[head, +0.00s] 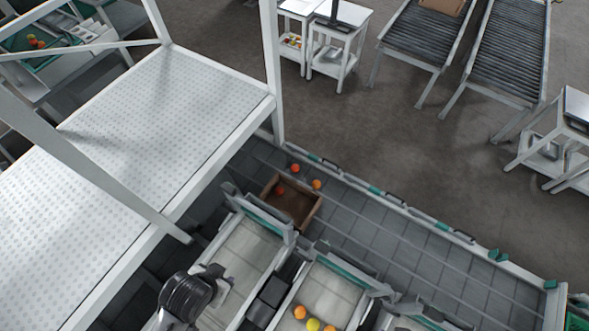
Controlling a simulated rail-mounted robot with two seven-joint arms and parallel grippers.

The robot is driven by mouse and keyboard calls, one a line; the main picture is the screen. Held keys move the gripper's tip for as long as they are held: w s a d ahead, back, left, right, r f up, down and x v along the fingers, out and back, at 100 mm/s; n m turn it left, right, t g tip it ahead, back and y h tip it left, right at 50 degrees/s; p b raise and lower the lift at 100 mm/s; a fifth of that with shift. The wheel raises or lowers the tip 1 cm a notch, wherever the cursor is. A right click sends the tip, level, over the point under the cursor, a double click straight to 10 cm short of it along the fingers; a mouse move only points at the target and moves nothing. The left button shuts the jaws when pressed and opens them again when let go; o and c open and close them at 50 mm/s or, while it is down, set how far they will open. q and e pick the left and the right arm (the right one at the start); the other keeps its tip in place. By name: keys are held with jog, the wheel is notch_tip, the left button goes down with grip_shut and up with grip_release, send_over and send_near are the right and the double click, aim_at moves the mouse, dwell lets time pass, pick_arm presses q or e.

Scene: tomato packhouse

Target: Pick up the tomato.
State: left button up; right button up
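Several tomatoes show in the head view, and I cannot tell which one the task means. One red tomato (280,190) is in a brown open box (309,215). Two orange-red tomatoes lie just beyond it on the grey tiled surface, one at the back (295,168) and one to the right (317,184). In the chute at the bottom lie an orange tomato (300,312), a yellow one (313,324) and another orange one (330,328). My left gripper (222,288) is over the chute to the left, apart from all the tomatoes. Its fingers are too small and partly hidden to judge. My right gripper is out of view.
A white perforated platform (160,110) with posts stands at left. Raised chute walls and dark dividers (268,298) separate the chutes. A low rail (400,207) borders the tiled surface. Roller conveyors (430,35) and white carts (340,50) stand beyond on open floor.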

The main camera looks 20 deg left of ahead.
pick_arm(q)
jog(key=o, duration=0.9)
